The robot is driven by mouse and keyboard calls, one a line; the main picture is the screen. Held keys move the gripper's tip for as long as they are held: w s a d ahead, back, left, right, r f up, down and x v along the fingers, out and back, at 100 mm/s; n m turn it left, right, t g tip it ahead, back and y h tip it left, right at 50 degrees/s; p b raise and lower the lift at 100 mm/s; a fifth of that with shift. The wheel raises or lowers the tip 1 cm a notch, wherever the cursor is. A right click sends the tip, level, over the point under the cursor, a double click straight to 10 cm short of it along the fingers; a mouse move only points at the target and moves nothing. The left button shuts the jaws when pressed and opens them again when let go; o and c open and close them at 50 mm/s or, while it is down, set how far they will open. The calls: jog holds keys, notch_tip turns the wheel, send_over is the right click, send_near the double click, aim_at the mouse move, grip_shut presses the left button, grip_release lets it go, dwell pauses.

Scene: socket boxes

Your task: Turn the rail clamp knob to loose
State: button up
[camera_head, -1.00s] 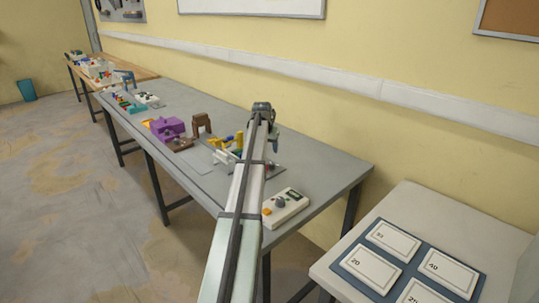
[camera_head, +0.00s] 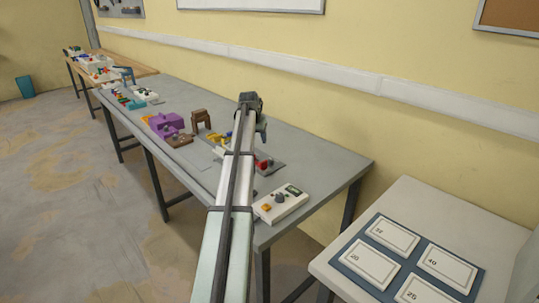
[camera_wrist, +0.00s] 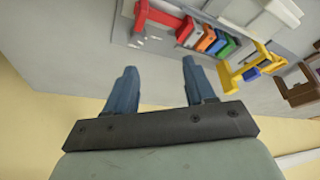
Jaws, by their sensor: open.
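My gripper (camera_wrist: 160,80) is open and empty, its two blue fingers apart in the wrist view. In the head view its fingers (camera_head: 261,130) are above the far side of the grey table. A red bracket-like part (camera_wrist: 160,20) is beyond the fingers in the wrist view, beside a row of coloured blocks (camera_wrist: 208,38) on a plate. The red part also shows right of my arm in the head view (camera_head: 263,163). I cannot tell which part is the rail clamp knob; no knob is clear near the red part.
A white box (camera_head: 290,207) with a dark knob stands at the table's near end. A yellow bracket (camera_wrist: 245,72) and a brown stand (camera_wrist: 300,90) are beside the blocks. A purple block (camera_head: 165,124) is further left. A side table (camera_head: 408,205) holds numbered cards.

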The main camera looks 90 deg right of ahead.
aim_at(271, 159)
jog(key=s+d+f+m, duration=0.1)
jog(key=f+m, duration=0.1)
jog(key=f, duration=0.2)
jog(key=s+d+f+m+g, duration=0.1)
jog(key=s+d+f+m, duration=0.1)
jog(key=f, duration=0.2)
jog(key=s+d+f+m+g, duration=0.1)
jog(key=s+f+m, duration=0.1)
jog(key=f, duration=0.2)
jog(key=shift+s+d+f+m+y, duration=0.2)
jog(key=shift+s+d+m+y, duration=0.1)
jog(key=shift+y, duration=0.1)
dwell(0.3)
jog(key=shift+c, duration=0.4)
grip_shut()
jog(key=shift+a+n+t+h, duration=0.1)
jog(key=shift+n+t+h, duration=0.25)
jog(key=shift+n, duration=1.15)
